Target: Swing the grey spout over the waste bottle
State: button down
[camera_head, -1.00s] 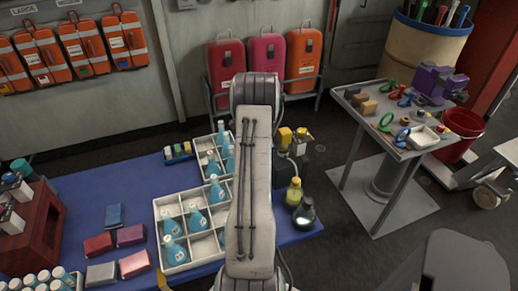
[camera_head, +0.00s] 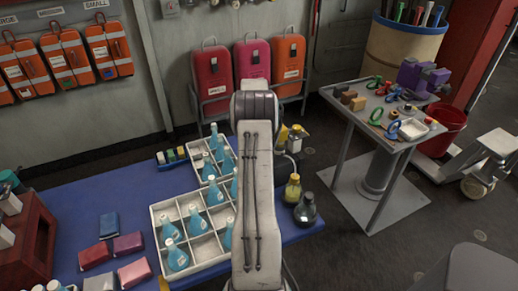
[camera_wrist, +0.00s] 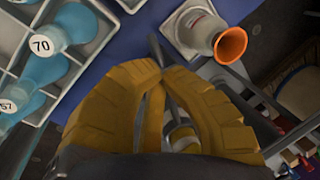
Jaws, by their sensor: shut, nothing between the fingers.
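My gripper (camera_wrist: 163,72) shows in the wrist view with two thick yellow fingers, tips close together and nothing held between them. A grey bar, which looks like the grey spout (camera_wrist: 154,48), runs past the fingertips; I cannot tell whether they touch it. A pale bottle with an orange flared mouth (camera_wrist: 231,45) stands just right of the tips, in a light square holder. It may be the waste bottle, but no label is readable. In the head view my arm hides most of the gripper and the spout.
A blue table (camera_head: 70,221) carries a white divided crate (camera_head: 160,214) of blue bottles. A yellow bottle (camera_head: 292,187) and a dark round bottle (camera_head: 305,210) stand at its right edge. A grey tool table (camera_head: 345,113) stands farther right, with open floor between.

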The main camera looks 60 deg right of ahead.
jog(key=shift+s+a+f, duration=0.1)
jog(key=shift+a+f, duration=0.05)
jog(key=shift+f, duration=0.15)
jog(key=c, duration=1.2)
grip_release()
jog(key=shift+d+r, duration=0.2)
jog(key=shift+r, duration=0.1)
jog(key=v, duration=1.1)
jog(key=shift+r, duration=0.4)
